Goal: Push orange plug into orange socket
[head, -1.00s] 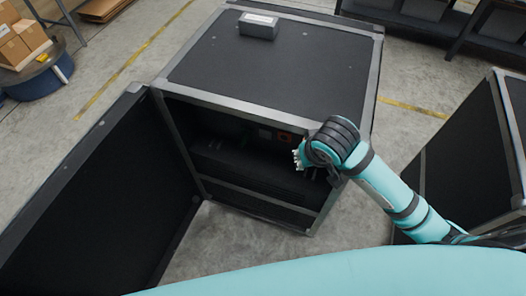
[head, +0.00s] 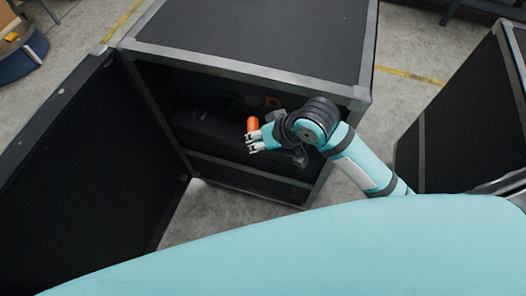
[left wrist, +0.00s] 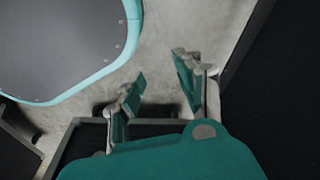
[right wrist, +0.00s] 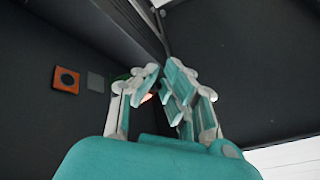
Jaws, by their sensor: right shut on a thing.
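The orange plug (head: 253,124) is a rounded orange piece held upright at the fingertips of my right gripper (head: 256,142). In the right wrist view my right gripper (right wrist: 160,78) is closed around it, and only a sliver of orange shows between the fingers. The orange socket (head: 273,102) is on the inner back wall of the open black case, behind the gripper. In the right wrist view the orange socket (right wrist: 66,79) is a square plate with a dark round centre, left of and apart from the fingers. My left gripper (left wrist: 160,88) is open and empty.
The black case (head: 255,38) has a metal-edged frame around its opening, and its door (head: 75,170) stands open on the left. A grey socket (right wrist: 96,82) sits beside the orange one. A dark block (head: 215,135) lies inside. Another black case (head: 455,125) stands right.

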